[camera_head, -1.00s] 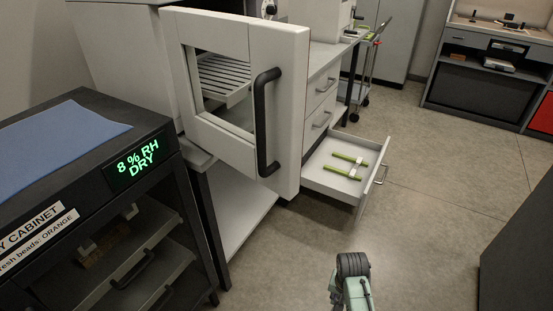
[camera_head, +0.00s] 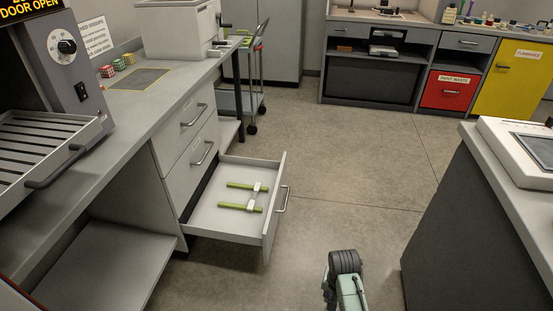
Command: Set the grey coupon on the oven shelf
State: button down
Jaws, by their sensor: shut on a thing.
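The oven (camera_head: 78,82) stands at the left edge, partly cut off, under a lit sign reading "DOOR OPEN" (camera_head: 28,9). Its slatted shelf (camera_head: 38,150) sits at the front with a dark bar handle (camera_head: 57,168). No part lying on the visible slats can be made out. I cannot make out the grey coupon anywhere. A part of my arm with a dark ridged joint shows at the bottom centre, but its gripper end is not in view.
A dark counter (camera_head: 448,215) stands at right. The floor (camera_head: 345,165) between is clear.

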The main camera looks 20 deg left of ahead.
aim_at(36, 151)
jog(key=i+l+u, duration=0.1)
jog(key=i, duration=0.5)
jog(key=i+l+u, duration=0.1)
jog(key=i, duration=0.45)
jog(key=i+u, duration=0.2)
jog(key=u, duration=0.3)
jog(key=i+l+u, duration=0.15)
jog(key=u, duration=0.35)
jog(key=i+l+u, duration=0.15)
jog(key=u, duration=0.35)
jog(key=i+l+u, duration=0.1)
jog(key=l+u, duration=0.2)
jog(key=u, duration=0.2)
jog(key=l+u, duration=0.25)
jog(key=u, duration=0.25)
jog(key=l+u, duration=0.3)
jog(key=u, duration=0.2)
jog(key=l+u, duration=0.3)
jog(key=u, duration=0.2)
